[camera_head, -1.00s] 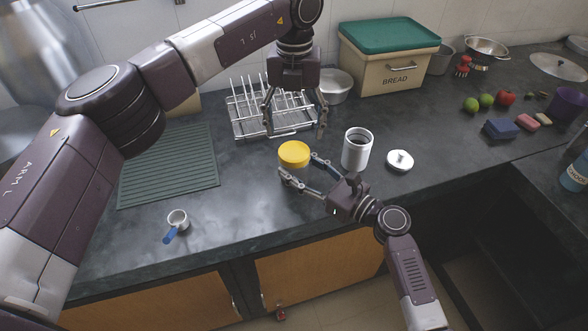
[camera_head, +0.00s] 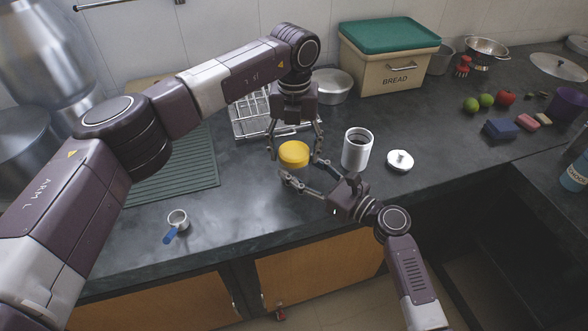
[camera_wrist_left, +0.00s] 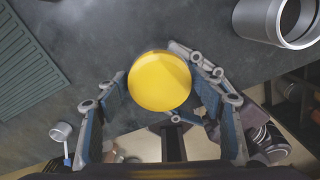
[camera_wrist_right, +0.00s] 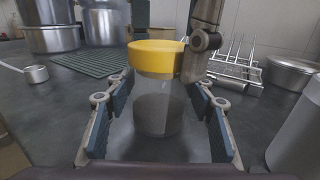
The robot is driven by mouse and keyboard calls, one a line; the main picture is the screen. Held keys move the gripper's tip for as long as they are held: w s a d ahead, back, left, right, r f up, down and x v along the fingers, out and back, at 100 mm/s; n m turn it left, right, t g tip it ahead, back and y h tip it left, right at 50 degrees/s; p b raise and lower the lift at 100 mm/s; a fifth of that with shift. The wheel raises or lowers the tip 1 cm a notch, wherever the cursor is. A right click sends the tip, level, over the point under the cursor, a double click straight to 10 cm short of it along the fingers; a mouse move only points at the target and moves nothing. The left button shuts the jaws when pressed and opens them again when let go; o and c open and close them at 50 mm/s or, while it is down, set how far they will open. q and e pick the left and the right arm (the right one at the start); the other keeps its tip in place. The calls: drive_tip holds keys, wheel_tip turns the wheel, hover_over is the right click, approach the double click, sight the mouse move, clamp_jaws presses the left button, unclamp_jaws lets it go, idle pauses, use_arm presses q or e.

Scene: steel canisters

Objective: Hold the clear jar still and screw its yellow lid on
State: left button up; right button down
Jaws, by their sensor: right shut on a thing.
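The clear jar (camera_wrist_right: 155,105) stands upright on the counter with dark contents low inside. Its yellow lid (camera_head: 293,153) sits on top of the jar, and it shows from above in the left wrist view (camera_wrist_left: 159,81). My right gripper (camera_head: 300,180) is shut on the jar's body from the front, below the lid. My left gripper (camera_head: 295,158) points down over the lid, open, with its fingers spread to either side of it. In the left wrist view gaps show between the lid and the fingers. How far the lid is threaded cannot be told.
A steel canister (camera_head: 356,150) stands open just right of the jar, its knobbed lid (camera_head: 400,161) beside it. A wire rack (camera_head: 250,120) and pot (camera_head: 332,85) are behind. A measuring cup (camera_head: 178,220) lies front left. The counter between cup and jar is clear.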

use_arm(q)
drive_tip(key=c, duration=0.9)
drive_tip(key=m, duration=0.3)
drive_tip(key=shift+m, duration=0.4)
drive_tip(key=shift+o, duration=0.5)
drive_tip(key=m, duration=0.4)
drive_tip(key=shift+m, duration=0.3)
drive_tip(key=shift+s, duration=0.1)
drive_tip(key=shift+a, duration=0.1)
drive_tip(key=o, duration=1.3)
drive_tip(key=shift+r, duration=0.1)
